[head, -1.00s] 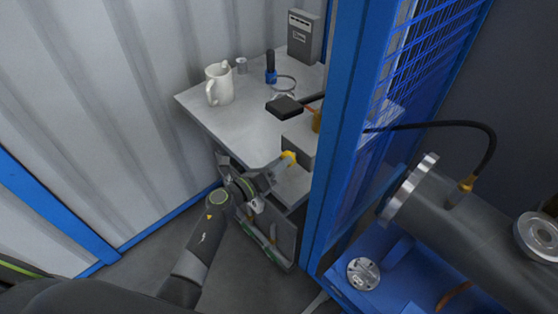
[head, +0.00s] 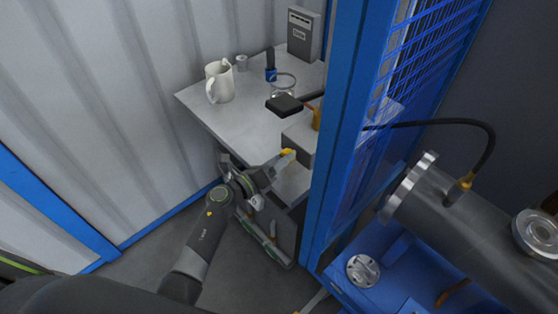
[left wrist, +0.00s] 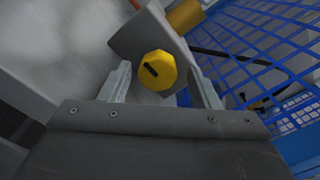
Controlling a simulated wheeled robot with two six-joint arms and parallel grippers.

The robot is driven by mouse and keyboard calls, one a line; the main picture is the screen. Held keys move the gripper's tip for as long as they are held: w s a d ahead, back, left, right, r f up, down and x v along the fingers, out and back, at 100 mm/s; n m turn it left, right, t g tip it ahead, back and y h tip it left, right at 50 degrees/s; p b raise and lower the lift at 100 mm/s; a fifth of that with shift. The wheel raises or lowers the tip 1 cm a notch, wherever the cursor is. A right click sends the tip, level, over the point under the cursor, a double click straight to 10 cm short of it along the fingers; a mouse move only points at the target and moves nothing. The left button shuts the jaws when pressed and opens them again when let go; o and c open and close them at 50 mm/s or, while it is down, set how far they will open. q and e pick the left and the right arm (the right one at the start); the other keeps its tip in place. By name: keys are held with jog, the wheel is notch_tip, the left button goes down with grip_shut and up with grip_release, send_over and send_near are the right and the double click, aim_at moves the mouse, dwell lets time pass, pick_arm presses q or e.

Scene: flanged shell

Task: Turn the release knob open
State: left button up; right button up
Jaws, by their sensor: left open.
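The release knob (left wrist: 158,71) is yellow and faceted, with a dark slot or bar on its face. It sits on the side of a grey box (left wrist: 128,35). In the head view the knob (head: 287,153) shows at the front of that box, at the table's edge. My left gripper (left wrist: 165,86) is open, with one finger on each side of the knob in the left wrist view. I cannot tell whether the fingers touch it. In the head view my left gripper (head: 270,168) is right by the knob. My right gripper is not in view.
A blue post (head: 343,130) and mesh panel (head: 432,55) stand close to the right.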

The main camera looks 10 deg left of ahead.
pick_arm(q)
jog(key=shift+s+f, duration=0.1)
jog(key=shift+f, duration=0.15)
jog(key=shift+f+m+b, duration=0.2)
jog(key=shift+m+b, duration=0.5)
jog(key=shift+b, duration=0.05)
jog(key=m+b, duration=0.7)
jog(key=m, duration=0.2)
jog(key=b+v, duration=0.2)
jog(key=v, duration=1.5)
jog(key=shift+s+r+m, duration=0.2)
jog(key=shift+r+m, duration=0.1)
jog(key=shift+r, duration=0.05)
jog(key=shift+a, duration=0.1)
